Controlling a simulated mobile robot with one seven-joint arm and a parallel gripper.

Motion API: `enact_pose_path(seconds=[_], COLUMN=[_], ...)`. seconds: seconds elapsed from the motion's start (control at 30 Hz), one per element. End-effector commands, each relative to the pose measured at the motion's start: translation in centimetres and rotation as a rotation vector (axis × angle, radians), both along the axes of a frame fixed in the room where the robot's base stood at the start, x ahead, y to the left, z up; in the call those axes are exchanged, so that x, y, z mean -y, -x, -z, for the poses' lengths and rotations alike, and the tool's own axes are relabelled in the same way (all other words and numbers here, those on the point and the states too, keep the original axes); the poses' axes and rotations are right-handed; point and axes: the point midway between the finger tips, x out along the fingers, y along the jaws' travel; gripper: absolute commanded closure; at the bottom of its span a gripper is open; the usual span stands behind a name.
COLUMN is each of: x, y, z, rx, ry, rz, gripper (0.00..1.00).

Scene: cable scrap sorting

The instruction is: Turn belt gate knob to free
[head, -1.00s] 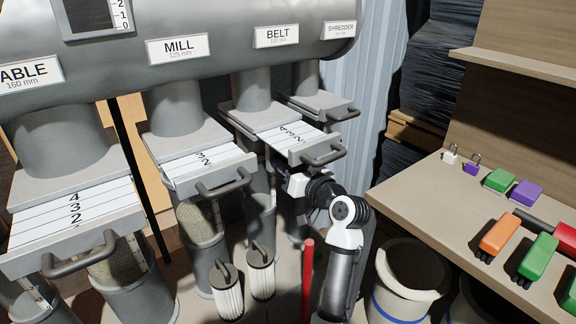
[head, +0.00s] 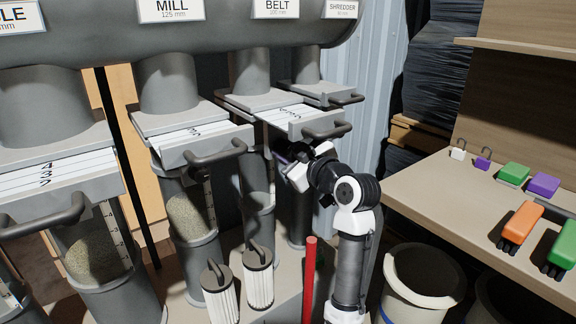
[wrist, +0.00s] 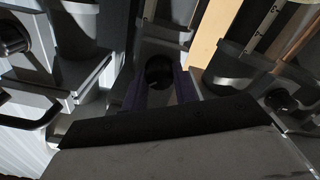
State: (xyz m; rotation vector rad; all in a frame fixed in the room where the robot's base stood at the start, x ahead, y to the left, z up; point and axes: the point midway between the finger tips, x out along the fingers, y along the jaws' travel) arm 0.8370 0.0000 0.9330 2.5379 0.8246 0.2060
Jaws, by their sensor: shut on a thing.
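The belt gate (head: 290,116) is a grey slide with white numbered strips and a dark bar handle (head: 328,131), under the pipe below the BELT sign (head: 275,9). My gripper (head: 281,157) is just below this gate. In the wrist view its two purple fingers (wrist: 159,92) stand on either side of a round black knob (wrist: 160,70), and the gripper is shut on it. The knob is hidden in the head view, and its turn position cannot be read.
The mill gate (head: 190,143) and its handle stick out left of my arm, and the shredder gate (head: 322,92) is behind. A red post (head: 309,280) and two filter cartridges (head: 259,277) stand below. The workbench (head: 440,205) and a white bin (head: 425,270) are on the right.

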Motion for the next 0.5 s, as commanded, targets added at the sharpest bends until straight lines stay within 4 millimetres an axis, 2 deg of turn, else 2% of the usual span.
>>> enact_pose_path(seconds=[0.03,0.5], x=[0.01,-0.02], y=[-0.01,0.01], z=[0.52,0.41], rx=[0.028,0.285], ry=[0.036,0.392], rz=[0.0,0.001], gripper=[0.95,0.95])
